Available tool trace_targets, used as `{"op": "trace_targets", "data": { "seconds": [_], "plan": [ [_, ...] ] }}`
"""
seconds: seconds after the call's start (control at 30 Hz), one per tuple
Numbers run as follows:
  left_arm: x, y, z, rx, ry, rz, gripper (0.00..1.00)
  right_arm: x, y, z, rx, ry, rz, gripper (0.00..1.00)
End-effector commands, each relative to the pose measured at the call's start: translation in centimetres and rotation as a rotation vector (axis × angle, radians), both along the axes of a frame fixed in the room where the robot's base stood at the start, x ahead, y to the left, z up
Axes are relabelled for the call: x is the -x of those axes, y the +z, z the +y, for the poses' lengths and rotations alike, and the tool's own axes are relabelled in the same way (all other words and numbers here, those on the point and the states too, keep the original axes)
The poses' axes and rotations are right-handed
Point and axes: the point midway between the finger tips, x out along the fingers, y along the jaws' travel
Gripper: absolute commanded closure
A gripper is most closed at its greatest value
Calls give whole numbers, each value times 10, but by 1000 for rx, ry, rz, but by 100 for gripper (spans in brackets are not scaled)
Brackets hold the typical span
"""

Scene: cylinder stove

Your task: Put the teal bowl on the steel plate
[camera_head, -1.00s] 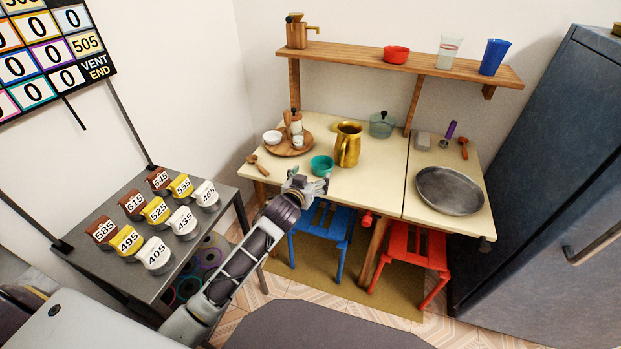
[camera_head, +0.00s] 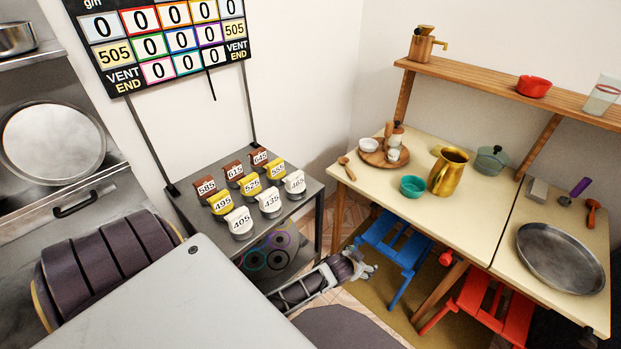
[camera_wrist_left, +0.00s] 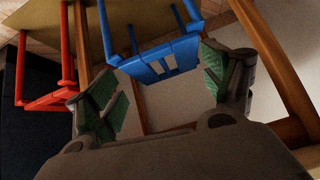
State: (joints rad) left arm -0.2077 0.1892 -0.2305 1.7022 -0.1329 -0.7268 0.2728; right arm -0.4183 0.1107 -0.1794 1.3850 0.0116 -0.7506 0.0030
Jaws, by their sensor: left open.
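The teal bowl (camera_head: 413,186) stands upright on the cream table, in front of the round wooden tray. A wide, round steel plate with a raised rim (camera_head: 560,258) lies on the right-hand table section. Another round metal disc (camera_head: 53,143) shows on the steel unit at the far left; I cannot tell which is the task's plate. My left gripper (camera_head: 363,268) is below and in front of the table's near edge, apart from the bowl. In the left wrist view its green-padded fingers (camera_wrist_left: 158,80) are spread and empty, with a blue stool beyond. My right gripper is out of view.
A brass jug (camera_head: 448,172) stands close right of the bowl. The wooden tray (camera_head: 384,156) holds small items behind it. A blue stool (camera_head: 395,250) and a red stool (camera_head: 485,305) stand under the table. A grey stand (camera_head: 305,205) with numbered blocks is left.

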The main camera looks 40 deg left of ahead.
Motion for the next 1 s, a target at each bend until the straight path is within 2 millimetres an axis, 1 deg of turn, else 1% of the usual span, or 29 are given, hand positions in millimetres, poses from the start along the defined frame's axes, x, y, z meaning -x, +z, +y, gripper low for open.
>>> {"op": "trace_targets", "data": {
  "seconds": [0.03,0.07,0.1,0.17,0.2,0.27,0.3,0.37,0.4,0.5,0.53,0.6,0.7,0.97,1.0],
  "plan": [
    [21,-28,2,-5,-3,57,18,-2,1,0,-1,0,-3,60],
    [33,-43,2,-9,-8,88,18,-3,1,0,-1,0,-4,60],
    [49,-61,3,-11,-12,129,18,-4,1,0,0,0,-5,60],
    [74,-89,5,-17,-22,191,18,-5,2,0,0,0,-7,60],
    [92,-106,5,-18,-28,230,18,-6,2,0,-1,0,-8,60],
    [119,-131,6,-21,-39,290,18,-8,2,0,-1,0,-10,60],
    [138,-146,6,-22,-45,330,18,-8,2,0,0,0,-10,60],
    [166,-167,6,-22,-55,385,18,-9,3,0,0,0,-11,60],
    [184,-179,7,-23,-61,420,18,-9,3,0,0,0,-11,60],
    [221,-202,6,-20,-74,489,18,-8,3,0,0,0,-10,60],
    [230,-207,6,-19,-78,505,18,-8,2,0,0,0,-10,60],
    [245,-216,6,-19,-85,533,18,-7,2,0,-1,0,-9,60],
    [258,-222,5,-17,-89,554,18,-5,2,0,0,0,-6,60],
    [259,-223,5,-17,-90,558,18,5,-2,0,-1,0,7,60],
    [259,-223,5,-17,-91,557,15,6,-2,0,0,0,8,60]
  ]
}}
